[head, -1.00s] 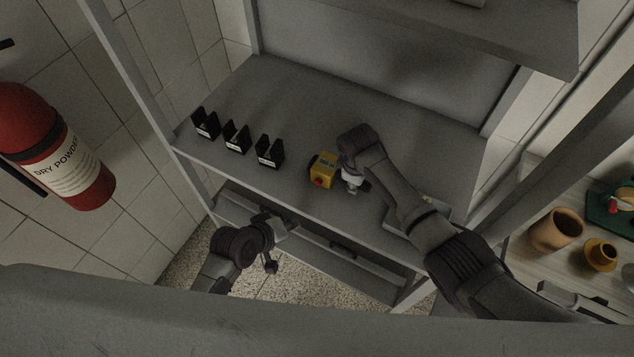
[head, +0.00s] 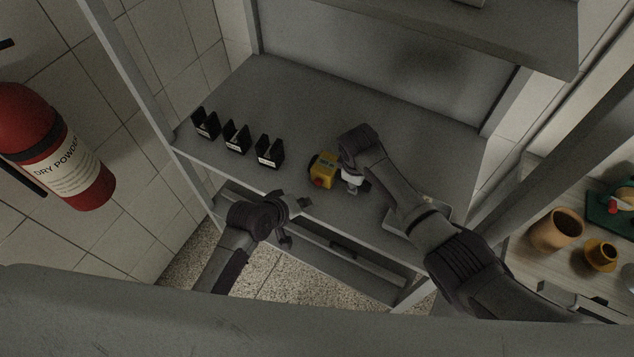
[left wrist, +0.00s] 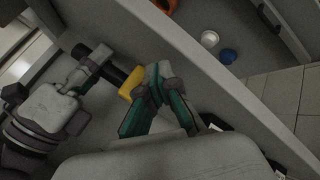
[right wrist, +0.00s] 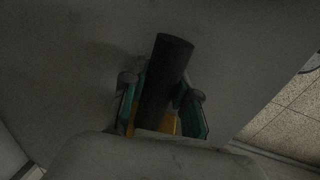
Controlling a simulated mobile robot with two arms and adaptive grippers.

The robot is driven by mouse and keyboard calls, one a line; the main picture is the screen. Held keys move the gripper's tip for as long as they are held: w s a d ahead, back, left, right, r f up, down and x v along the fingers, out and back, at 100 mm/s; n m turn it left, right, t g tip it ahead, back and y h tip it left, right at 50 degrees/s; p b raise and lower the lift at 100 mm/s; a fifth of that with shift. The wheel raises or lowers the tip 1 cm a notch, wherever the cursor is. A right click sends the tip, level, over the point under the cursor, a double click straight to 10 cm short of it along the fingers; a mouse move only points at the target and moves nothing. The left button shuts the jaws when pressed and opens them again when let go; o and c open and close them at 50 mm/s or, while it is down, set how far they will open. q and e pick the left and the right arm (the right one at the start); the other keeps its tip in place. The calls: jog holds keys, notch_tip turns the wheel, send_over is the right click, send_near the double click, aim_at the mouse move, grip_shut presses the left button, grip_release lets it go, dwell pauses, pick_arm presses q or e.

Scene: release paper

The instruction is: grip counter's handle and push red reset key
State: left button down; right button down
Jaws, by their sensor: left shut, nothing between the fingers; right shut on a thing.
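The yellow counter (head: 326,166) stands on the shelf with its red reset key (head: 318,182) on the front side. My right gripper (head: 353,182) is shut on the counter's black handle (right wrist: 165,70), which stands between its fingers in the right wrist view. My left gripper (head: 303,206) is shut and empty, in front of the shelf edge, to the lower left of the counter and apart from it in the head view. In the left wrist view the yellow counter (left wrist: 132,84) shows just beside the left fingertips (left wrist: 157,78). The red key is hidden there.
Several black label holders (head: 269,151) stand left of the counter on the grey shelf (head: 300,110). A fire extinguisher (head: 55,150) hangs on the left wall. Clay pots (head: 555,231) sit on a table at right. A lower shelf (head: 345,268) lies below.

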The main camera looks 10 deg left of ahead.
pick_arm(q)
jog(key=shift+w+d, duration=0.3)
jog(key=shift+w, duration=0.45)
jog(key=shift+w+d, duration=0.3)
jog(key=shift+w, duration=0.45)
jog(key=shift+w, duration=0.15)
jog(key=shift+w+d, duration=0.15)
jog(key=shift+w, duration=0.05)
dwell(0.3)
jog(key=shift+w+d, duration=0.2)
jog(key=shift+w, duration=0.35)
dwell(0.8)
jog(key=shift+s+a, duration=0.2)
jog(key=shift+s, duration=0.3)
jog(key=shift+s+a, duration=0.15)
jog(key=shift+s, duration=0.3)
jog(key=shift+s, duration=0.1)
jog(key=s, duration=0.1)
jog(key=s+a, duration=0.1)
jog(key=s, duration=0.1)
jog(key=s+a, duration=0.1)
jog(key=shift+s, duration=0.25)
